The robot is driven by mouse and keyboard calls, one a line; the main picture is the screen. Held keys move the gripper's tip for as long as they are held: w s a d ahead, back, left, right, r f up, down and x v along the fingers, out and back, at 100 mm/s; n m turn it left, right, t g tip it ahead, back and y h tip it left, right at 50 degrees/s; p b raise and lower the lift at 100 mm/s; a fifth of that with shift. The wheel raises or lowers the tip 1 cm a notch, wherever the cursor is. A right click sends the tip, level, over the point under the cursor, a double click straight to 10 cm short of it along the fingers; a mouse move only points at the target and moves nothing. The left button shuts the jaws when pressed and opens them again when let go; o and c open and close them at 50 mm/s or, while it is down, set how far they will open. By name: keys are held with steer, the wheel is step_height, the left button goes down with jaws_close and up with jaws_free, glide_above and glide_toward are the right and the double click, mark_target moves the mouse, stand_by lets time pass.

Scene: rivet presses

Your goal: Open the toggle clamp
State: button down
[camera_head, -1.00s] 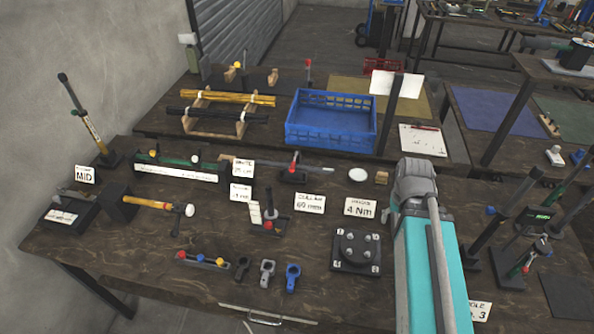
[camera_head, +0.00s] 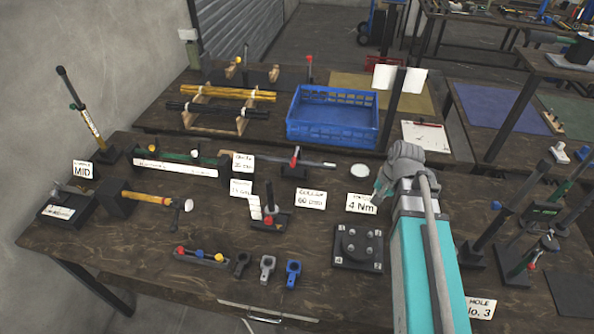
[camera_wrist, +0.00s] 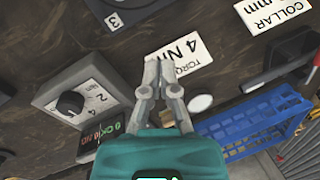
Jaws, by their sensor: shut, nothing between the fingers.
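Two small red-tipped devices could be the toggle clamp, and I cannot tell which is it. One is a black-based device (camera_head: 269,218) with an upright black handle and a red tip, mid-bench. The other is a black mount (camera_head: 294,171) with a red-tipped lever beside a silver bar, behind the cards. A black part with a red end, likely this mount, shows at the right of the wrist view (camera_wrist: 284,61). My gripper (camera_wrist: 159,62) is shut and empty, above the bench by the 4 Nm card (camera_wrist: 181,52). Both devices stand left of it in the head view, apart from it.
A blue crate (camera_head: 333,131) stands on the rear bench. A dark post (camera_head: 393,115) with white sheets rises behind my arm. A four-stud block (camera_head: 358,248) lies left of my arm. Several upright tools stand at right. Bare wood lies at the front left.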

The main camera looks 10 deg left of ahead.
steer(key=w+a+f+m+y+b, duration=0.2)
steer(key=w+a+m+y+b, duration=0.15)
steer(key=w+a+m, duration=0.4)
steer(key=m+y+b, duration=0.3)
steer(key=m+y, duration=0.1)
steer(key=m, duration=0.3)
glide_toward(295, 156)
steer(key=shift+n+g, duration=0.25)
steer(key=shift+g, duration=0.05)
steer(key=shift+s+d+f, duration=0.35)
steer(key=shift+s+f, duration=0.15)
steer(key=shift+s, duration=0.3)
steer(key=shift+s+d+f, duration=0.4)
steer(key=shift+s+f, duration=0.15)
steer(key=shift+s, duration=0.2)
steer(key=shift+f, duration=0.1)
steer(key=b+x, duration=0.5)
steer(key=x, duration=0.3)
steer(key=shift+a, duration=0.1)
steer(key=shift+b+x, duration=0.7)
steer(key=shift+x, duration=0.15)
steer(key=shift+a, duration=0.1)
steer(key=shift+a+r, duration=0.1)
steer(key=shift+r, duration=0.1)
